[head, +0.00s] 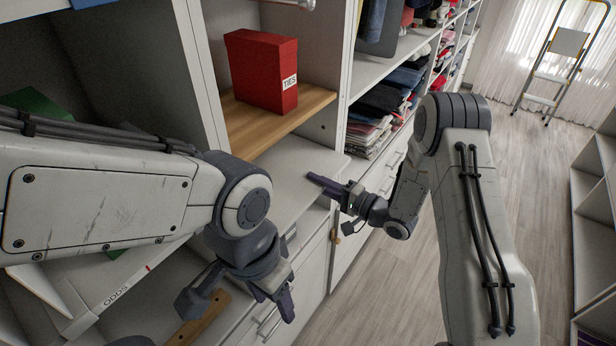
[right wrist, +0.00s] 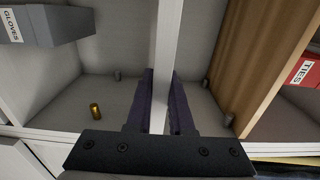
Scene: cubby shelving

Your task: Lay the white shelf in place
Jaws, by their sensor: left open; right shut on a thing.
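The white shelf (head: 300,178) is a flat board below the wooden shelf in the cubby unit. In the right wrist view it shows edge-on as a pale strip (right wrist: 161,60) between the fingers. My right gripper (head: 337,190) is shut on its front edge. A brass peg (right wrist: 95,111) sticks out of the cubby wall on one side of the board. Grey pegs (right wrist: 228,120) show on both sides of it. I cannot tell whether the board touches any peg. My left gripper (head: 240,298) is open and empty, lower down in front of the unit.
A red TIES box (head: 262,70) stands on the wooden shelf (head: 250,128) above. A grey GLOVES box (right wrist: 50,25) is on the board's other side. The floor (head: 385,275) is clear.

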